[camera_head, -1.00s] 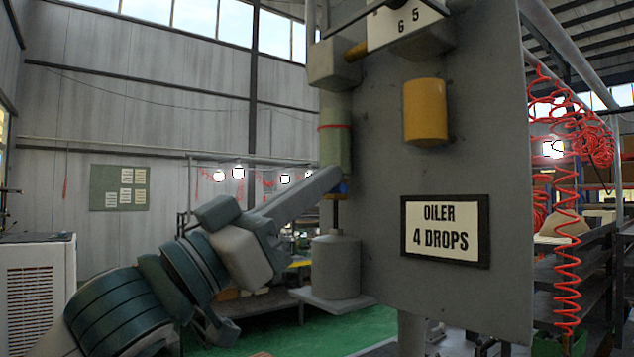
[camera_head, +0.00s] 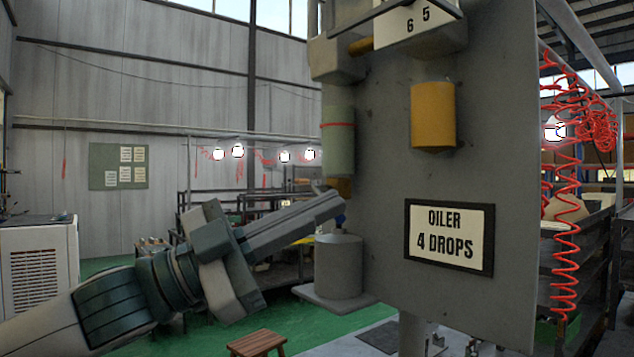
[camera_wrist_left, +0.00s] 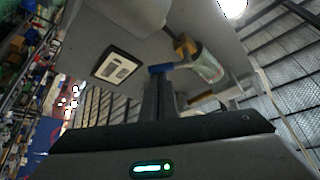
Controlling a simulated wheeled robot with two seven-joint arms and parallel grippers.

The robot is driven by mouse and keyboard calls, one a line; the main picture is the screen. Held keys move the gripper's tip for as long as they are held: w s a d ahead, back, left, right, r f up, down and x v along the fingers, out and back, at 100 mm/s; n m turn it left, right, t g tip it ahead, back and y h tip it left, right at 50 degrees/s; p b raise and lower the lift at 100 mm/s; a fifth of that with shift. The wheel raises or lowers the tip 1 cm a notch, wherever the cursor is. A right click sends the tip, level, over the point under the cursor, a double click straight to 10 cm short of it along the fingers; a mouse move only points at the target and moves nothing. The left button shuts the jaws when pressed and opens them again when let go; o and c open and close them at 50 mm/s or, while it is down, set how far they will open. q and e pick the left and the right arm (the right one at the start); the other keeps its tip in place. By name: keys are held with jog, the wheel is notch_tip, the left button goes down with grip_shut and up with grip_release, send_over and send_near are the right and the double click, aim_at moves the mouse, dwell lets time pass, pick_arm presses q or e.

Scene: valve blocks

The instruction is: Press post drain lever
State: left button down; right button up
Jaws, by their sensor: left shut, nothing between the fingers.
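The filter bowl (camera_head: 339,138), pale green with a red ring, hangs on the left of the grey panel. A brass fitting (camera_head: 341,187) sits under it. A small blue piece, seemingly the drain lever (camera_head: 340,220), shows just below my fingertips; in the left wrist view the blue lever (camera_wrist_left: 160,69) lies across the finger ends, beside the brass fitting (camera_wrist_left: 185,46). My left gripper (camera_head: 335,204) is shut and empty, its tips at the lever, between bowl and grey cup. Whether they touch it I cannot tell. My right gripper is not in view.
The grey cup (camera_head: 338,265) stands on a small shelf (camera_head: 335,298) below the lever. The panel bears a yellow cylinder (camera_head: 433,116) and an "OILER 4 DROPS" sign (camera_head: 449,237). A wooden stool (camera_head: 257,343) stands on the floor. Red coiled hoses (camera_head: 566,230) hang at right.

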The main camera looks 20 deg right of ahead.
pick_arm(q)
jog(key=w+m+g+y+p, duration=0.1)
jog(key=m, duration=0.2)
jog(key=w+f+m+g+y+p, duration=0.1)
jog(key=m+y+p, duration=0.1)
jog(key=m, duration=0.2)
jog(key=w+a+f+m+g+y+p, duration=0.1)
jog(key=m, duration=0.2)
jog(key=shift+w+a+f+m+y+p, duration=0.1)
jog(key=shift+w+f+m+y+p, duration=0.05)
jog(key=shift+m+y+p, duration=0.2)
jog(key=shift+w, duration=0.1)
dwell(0.5)
